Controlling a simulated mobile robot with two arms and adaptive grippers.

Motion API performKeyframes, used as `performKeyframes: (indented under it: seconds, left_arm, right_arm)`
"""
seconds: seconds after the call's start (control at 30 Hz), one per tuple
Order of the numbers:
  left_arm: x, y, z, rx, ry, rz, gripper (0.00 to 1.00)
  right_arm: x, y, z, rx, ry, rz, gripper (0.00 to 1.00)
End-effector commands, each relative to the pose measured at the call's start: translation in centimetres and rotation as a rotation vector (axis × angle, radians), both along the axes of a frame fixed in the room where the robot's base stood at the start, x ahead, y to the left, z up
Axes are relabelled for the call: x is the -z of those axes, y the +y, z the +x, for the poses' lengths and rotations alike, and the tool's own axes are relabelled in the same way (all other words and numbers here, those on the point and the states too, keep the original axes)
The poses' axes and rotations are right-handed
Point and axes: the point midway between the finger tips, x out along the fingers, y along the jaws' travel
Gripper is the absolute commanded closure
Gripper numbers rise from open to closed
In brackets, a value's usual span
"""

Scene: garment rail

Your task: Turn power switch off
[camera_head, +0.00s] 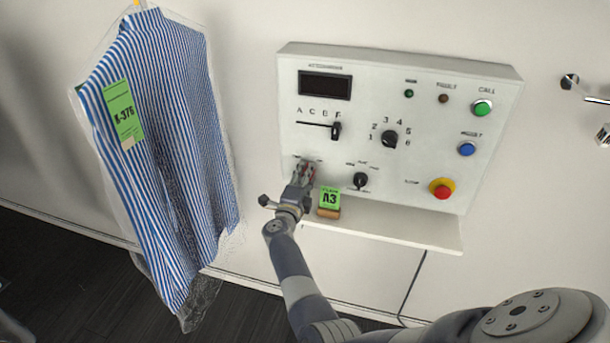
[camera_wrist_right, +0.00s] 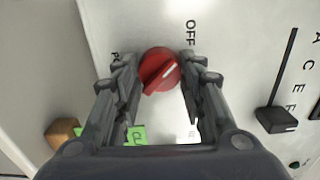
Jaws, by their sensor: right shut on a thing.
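The red round power switch (camera_wrist_right: 160,70) is on the control panel (camera_head: 455,80), at its lower left in the head view. In the head view the fingers hide most of the switch. My left gripper is not in view.
A shelf (camera_head: 430,237) under the panel holds a green tag (camera_head: 328,198) on a wooden block (camera_head: 328,214). The slider (camera_head: 336,131), rotary knob (camera_head: 389,139) and black switch (camera_head: 360,180) are close by. A bagged striped shirt (camera_head: 165,150) hangs at left.

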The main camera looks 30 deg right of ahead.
Motion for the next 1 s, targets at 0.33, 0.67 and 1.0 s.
performKeyframes:
  seconds: [0.33, 0.67, 1.0]
  left_arm:
    - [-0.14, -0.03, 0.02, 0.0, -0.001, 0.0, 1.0]
    - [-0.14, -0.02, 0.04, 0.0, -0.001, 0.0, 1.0]
    - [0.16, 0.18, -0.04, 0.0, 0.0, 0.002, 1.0]
  right_arm:
    - [-0.11, -0.11, -0.01, 0.002, 0.018, -0.018, 0.86]
    - [-0.12, -0.11, 0.0, 0.002, 0.018, -0.018, 0.54]
    - [0.06, -0.04, 0.0, 0.001, -0.004, 0.001, 0.54]
